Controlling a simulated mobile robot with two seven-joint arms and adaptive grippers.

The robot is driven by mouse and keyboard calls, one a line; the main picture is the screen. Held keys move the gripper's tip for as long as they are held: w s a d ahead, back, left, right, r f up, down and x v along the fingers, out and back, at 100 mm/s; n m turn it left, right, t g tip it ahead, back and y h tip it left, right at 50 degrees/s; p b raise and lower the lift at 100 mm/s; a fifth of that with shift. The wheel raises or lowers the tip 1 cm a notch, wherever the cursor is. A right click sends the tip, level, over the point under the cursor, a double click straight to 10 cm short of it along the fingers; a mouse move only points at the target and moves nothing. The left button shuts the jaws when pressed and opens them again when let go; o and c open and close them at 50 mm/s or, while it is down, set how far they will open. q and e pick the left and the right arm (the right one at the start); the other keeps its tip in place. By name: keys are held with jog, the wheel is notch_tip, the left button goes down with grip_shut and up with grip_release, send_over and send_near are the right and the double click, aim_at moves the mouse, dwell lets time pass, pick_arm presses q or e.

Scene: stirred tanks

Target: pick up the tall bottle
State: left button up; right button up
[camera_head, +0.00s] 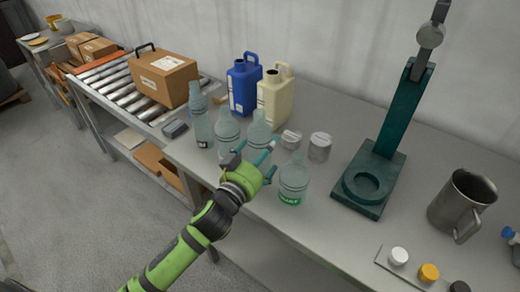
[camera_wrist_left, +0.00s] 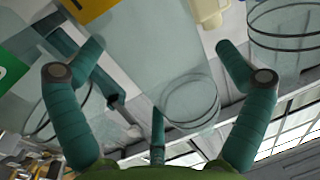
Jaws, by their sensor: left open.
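Several clear bottles stand on the grey bench. The far-left one (camera_head: 200,118) looks tall and slim with a small dark label. Beside it stand a second bottle (camera_head: 228,128) and a third bottle (camera_head: 260,129); a shorter bottle with a green label (camera_head: 293,182) is nearer on the right. I cannot tell for sure which one the task means. My left gripper (camera_head: 262,161) is open, right in front of the third bottle and partly hiding it. In the left wrist view a clear bottle (camera_wrist_left: 160,60) shows between the spread fingers (camera_wrist_left: 160,82); contact is not visible. My right gripper is not in view.
Blue (camera_head: 243,84) and cream (camera_head: 275,97) jugs stand behind the bottles. Two small clear jars (camera_head: 320,147) are to their right. A green stand (camera_head: 372,175) and a metal mug (camera_head: 462,202) are farther right. A roller conveyor with a cardboard box (camera_head: 163,77) is left.

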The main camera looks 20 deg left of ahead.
pick_arm(q)
jog(key=shift+w, duration=0.1)
jog(key=c, duration=1.1)
jog(key=shift+o, duration=0.2)
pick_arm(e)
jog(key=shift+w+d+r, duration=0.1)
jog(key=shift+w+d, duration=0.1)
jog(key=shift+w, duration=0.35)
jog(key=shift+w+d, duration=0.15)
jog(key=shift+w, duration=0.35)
